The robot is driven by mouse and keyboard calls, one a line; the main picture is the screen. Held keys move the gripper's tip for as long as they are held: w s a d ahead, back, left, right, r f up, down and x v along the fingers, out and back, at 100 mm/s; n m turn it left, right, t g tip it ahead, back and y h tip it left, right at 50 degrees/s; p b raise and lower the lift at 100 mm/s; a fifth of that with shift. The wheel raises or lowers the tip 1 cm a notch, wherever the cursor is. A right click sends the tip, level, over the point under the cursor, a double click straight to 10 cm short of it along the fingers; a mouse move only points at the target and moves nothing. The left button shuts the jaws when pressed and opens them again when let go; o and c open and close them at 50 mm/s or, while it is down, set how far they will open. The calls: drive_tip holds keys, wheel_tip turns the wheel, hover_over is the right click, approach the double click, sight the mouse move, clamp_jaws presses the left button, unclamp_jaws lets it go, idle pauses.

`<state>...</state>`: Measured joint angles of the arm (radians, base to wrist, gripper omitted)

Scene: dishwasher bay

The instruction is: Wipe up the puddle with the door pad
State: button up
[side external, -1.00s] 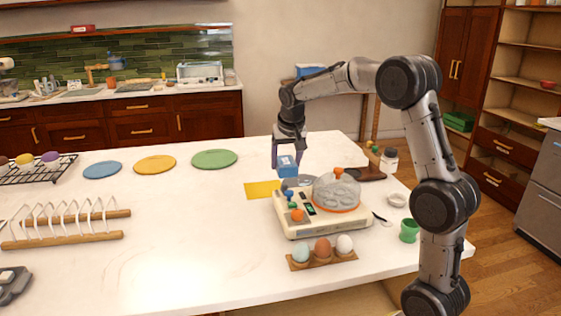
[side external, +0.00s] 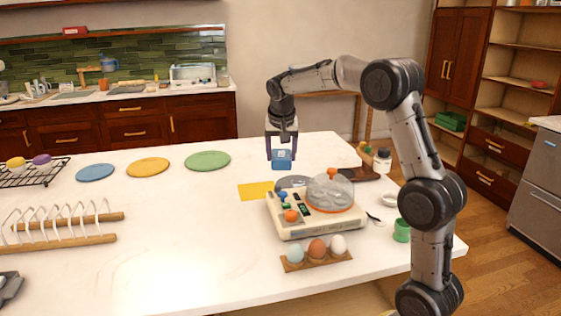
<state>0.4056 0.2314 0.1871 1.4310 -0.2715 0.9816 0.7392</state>
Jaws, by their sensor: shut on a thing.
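My gripper (side external: 281,150) points down above the far middle of the white table. It is shut on a small blue block with a paler top (side external: 281,160), which may be the pad. I cannot tell whether the block touches the table. A flat grey oval patch (side external: 291,182) lies in front of it, partly hidden behind the cream appliance; it may be the puddle, but I cannot tell. A flat yellow sheet (side external: 255,191) lies to the left of the patch.
The cream appliance (side external: 295,222) with a clear dome stands close in front of the patch. An egg holder (side external: 316,261), green cup (side external: 402,231) and white jar (side external: 382,161) stand nearby. Blue, yellow and green discs (side external: 207,161) lie left.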

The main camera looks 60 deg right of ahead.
drive_tip(key=s+d+f+m+g, duration=0.1)
drive_tip(key=d+f+m, duration=0.25)
drive_tip(key=d, duration=0.55)
drive_tip(key=s+d+f+m+g, duration=0.1)
drive_tip(key=d+f+m+g, duration=0.2)
drive_tip(key=d, duration=0.6)
drive_tip(key=shift+t, duration=0.7)
drive_tip(key=shift+w+d+f, duration=0.1)
drive_tip(key=shift+w+f, duration=0.05)
drive_tip(key=shift+f, duration=1.65)
drive_tip(key=shift+w+d+f, duration=0.1)
drive_tip(key=shift+w+f, duration=0.05)
drive_tip(key=shift+f, duration=1.6)
drive_tip(key=shift+w+a+f+h, duration=0.3)
drive_tip(key=shift+w+a+f, duration=0.1)
drive_tip(key=shift+f, duration=0.2)
drive_tip(key=shift+w+a, duration=2.1)
drive_tip(key=shift+s+d, duration=2.4)
drive_tip(key=shift+s, duration=0.1)
drive_tip(key=shift+d+r, duration=0.1)
drive_tip(key=shift+r, duration=0.1)
wheel_tip(320, 180, up, 8)
